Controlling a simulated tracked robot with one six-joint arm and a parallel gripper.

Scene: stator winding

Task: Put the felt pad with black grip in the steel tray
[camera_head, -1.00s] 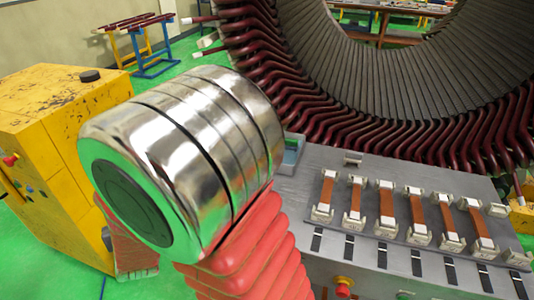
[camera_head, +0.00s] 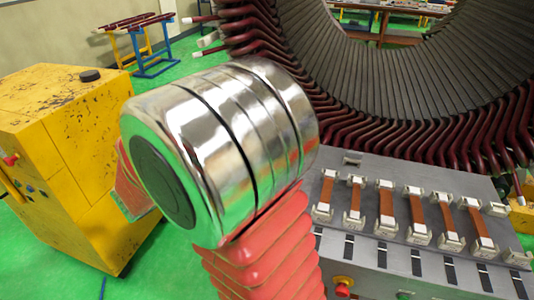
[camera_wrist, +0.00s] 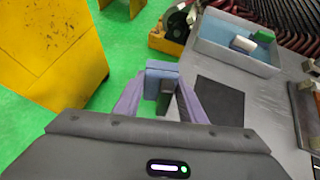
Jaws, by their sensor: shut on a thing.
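In the wrist view, my gripper (camera_wrist: 166,90) is shut on the felt pad with black grip (camera_wrist: 162,66). The pad shows as a blue-grey block at the fingertips, with a dark piece between the fingers. Green floor shows around it, left of the grey bench. The steel tray (camera_wrist: 212,46) is up and to the right of my gripper, on the bench. A white block and a green thing lie in it. The pad is apart from the tray. In the head view, my arm hides the gripper, the pad and the tray.
The grey bench (camera_head: 330,240) carries several copper-brown strips in white holders and a red button (camera_head: 343,281). A dark flat patch (camera_wrist: 219,101) lies on the bench near the tray. The large stator (camera_head: 400,80) rises behind. A yellow cabinet (camera_head: 60,130) stands left.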

